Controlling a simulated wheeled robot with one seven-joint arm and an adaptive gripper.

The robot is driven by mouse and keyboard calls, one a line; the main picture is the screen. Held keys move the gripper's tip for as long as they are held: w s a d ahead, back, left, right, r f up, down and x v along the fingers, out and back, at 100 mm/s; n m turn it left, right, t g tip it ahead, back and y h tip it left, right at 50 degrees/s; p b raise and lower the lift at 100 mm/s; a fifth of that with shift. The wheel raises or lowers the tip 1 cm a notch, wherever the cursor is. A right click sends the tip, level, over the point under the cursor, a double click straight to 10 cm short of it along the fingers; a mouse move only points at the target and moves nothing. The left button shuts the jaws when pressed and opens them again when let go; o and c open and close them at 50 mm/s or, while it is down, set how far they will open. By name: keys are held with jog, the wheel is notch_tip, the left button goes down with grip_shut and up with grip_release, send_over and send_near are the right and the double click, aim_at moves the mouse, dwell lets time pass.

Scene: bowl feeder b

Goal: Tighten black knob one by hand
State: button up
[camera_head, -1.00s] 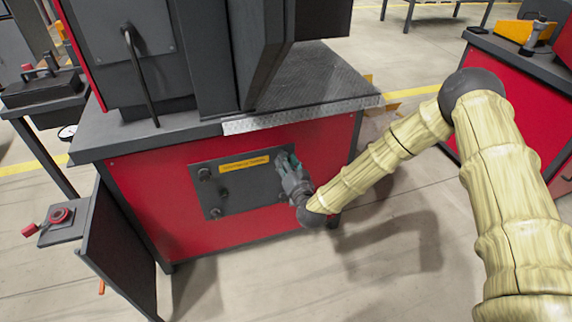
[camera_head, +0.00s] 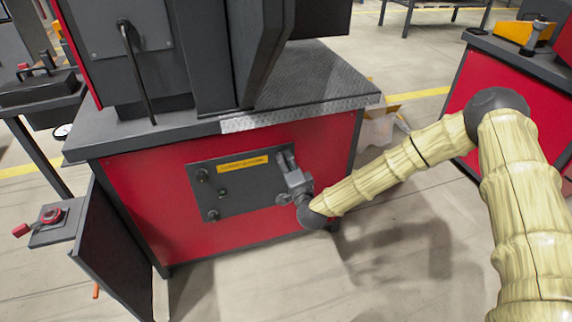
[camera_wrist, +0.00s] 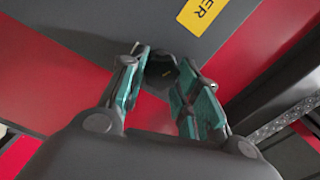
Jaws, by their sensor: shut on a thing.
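A dark grey panel (camera_head: 240,198) with a yellow label (camera_head: 243,164) is on the red front of the cabinet. Black knobs show at its upper left (camera_head: 202,175), lower left (camera_head: 212,215) and lower right (camera_head: 283,198). My gripper (camera_head: 287,158) is at the panel's upper right corner and hides that corner in the head view. In the wrist view, the teal-padded fingers of my gripper (camera_wrist: 160,75) are closed around a black knob (camera_wrist: 161,67), one finger on each side. The knob is against the panel. No number shows on it.
The cabinet's dark worktop (camera_head: 310,85) juts out above my gripper. An open dark door (camera_head: 125,245) stands at the cabinet's left. Another red cabinet (camera_head: 515,100) is at the right. The floor in front is clear.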

jog(key=shift+f, duration=0.1)
dwell(0.4)
jog(key=o, duration=1)
jog(key=v, duration=1.2)
